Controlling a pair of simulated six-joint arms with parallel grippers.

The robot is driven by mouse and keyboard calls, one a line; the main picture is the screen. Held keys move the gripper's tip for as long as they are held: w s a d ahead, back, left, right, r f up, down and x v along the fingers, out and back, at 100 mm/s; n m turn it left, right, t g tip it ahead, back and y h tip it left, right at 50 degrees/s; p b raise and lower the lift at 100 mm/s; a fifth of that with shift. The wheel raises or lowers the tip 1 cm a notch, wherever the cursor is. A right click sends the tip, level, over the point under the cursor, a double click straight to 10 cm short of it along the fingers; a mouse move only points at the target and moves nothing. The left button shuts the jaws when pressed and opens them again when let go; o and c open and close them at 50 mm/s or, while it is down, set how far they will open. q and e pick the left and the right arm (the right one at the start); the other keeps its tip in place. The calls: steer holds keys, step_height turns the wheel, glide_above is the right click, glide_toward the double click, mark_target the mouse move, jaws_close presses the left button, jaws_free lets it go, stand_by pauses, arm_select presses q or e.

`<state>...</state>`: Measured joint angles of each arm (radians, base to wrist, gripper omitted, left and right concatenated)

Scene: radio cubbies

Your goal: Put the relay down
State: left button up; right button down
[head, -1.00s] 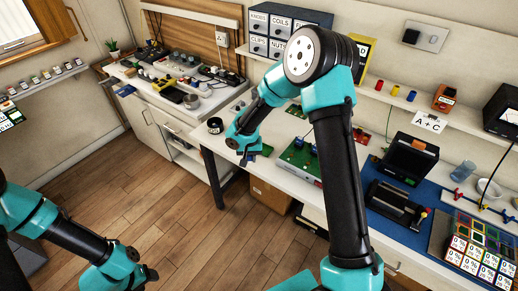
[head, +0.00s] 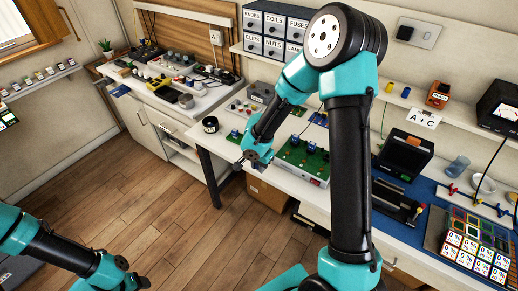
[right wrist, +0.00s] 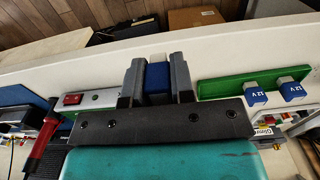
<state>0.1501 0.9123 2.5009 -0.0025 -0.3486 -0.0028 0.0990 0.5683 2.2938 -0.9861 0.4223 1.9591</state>
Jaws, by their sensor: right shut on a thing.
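My right gripper (head: 252,163) is above the front edge of the white bench, at the left end of the green relay board (head: 290,151). In the right wrist view the right gripper (right wrist: 158,72) is shut on a blue relay (right wrist: 157,80) with a pale end, held between its two grey fingers. The green board (right wrist: 216,90) shows there to the right, with two blue 12 V relays (right wrist: 274,93) on it. Whether the held relay touches anything below is hidden. My left gripper (head: 126,276) is low at the left over the floor, its jaws unclear.
A black cup (head: 210,125) stands on the bench left of my right gripper. A red switch (right wrist: 73,99) sits on a grey panel in the right wrist view. A cardboard box (head: 266,193) is under the bench.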

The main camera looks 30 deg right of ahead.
steer(key=w+d, duration=0.2)
steer(key=w, duration=0.2)
steer(key=w+d+f, duration=0.1)
steer(key=w+d, duration=0.2)
steer(key=w, duration=0.1)
steer(key=w+d, duration=0.3)
steer(key=w, duration=0.2)
steer(key=shift+w+f, duration=0.1)
steer(key=shift+f, duration=0.15)
steer(key=shift+w+d, duration=0.1)
steer(key=shift+w, duration=0.05)
steer(key=shift+w+d+f, duration=0.1)
steer(key=shift+f, duration=1.65)
steer(key=shift+f, duration=0.2)
steer(key=c, duration=1.3)
jaws_free()
steer(key=shift+o, duration=0.2)
steer(key=shift+r, duration=0.15)
